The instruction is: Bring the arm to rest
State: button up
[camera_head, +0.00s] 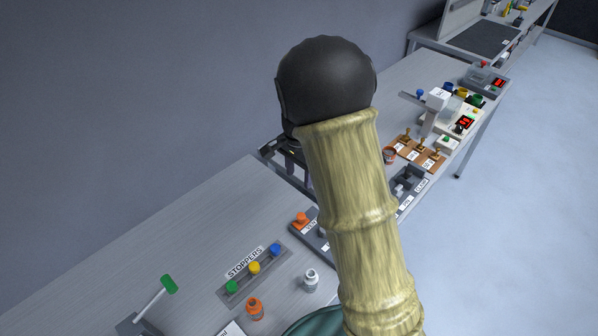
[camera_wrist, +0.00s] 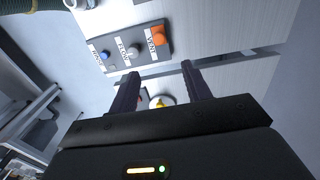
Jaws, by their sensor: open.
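My gripper (camera_wrist: 160,69) shows in the wrist view with its two dark fingers apart. Nothing is held between them. Beyond the fingers is a dark panel (camera_wrist: 118,62) with an orange knob, a grey knob and a blue knob. A small yellow round thing (camera_wrist: 161,101) shows between the finger bases, well past them. In the head view my arm (camera_head: 345,190), with a pale yellow sleeve and a black rounded joint, rises through the middle. It hides part of the bench, and I cannot make out my gripper clearly there.
The grey bench (camera_head: 190,235) runs from lower left to upper right along the wall. It carries a stoppers rack (camera_head: 241,279), an orange bottle (camera_head: 255,309), a grey bottle (camera_head: 310,281) and a green-handled lever (camera_head: 167,285). The floor (camera_head: 530,190) at right is clear.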

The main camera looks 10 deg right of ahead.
jog(key=shift+d, duration=0.1)
jog(key=s+d+r+n+t, duration=0.1)
jog(key=s+d+n, duration=0.1)
jog(key=s+n, duration=0.3)
jog(key=s+d+r+n+t, duration=0.1)
jog(key=s+d+n, duration=0.2)
jog(key=s, duration=1)
jog(key=n, duration=0.2)
jog(key=shift+r+n+t, duration=0.3)
jog(key=shift+r+n, duration=0.1)
jog(key=shift+c, duration=0.5)
dwell(2.2)
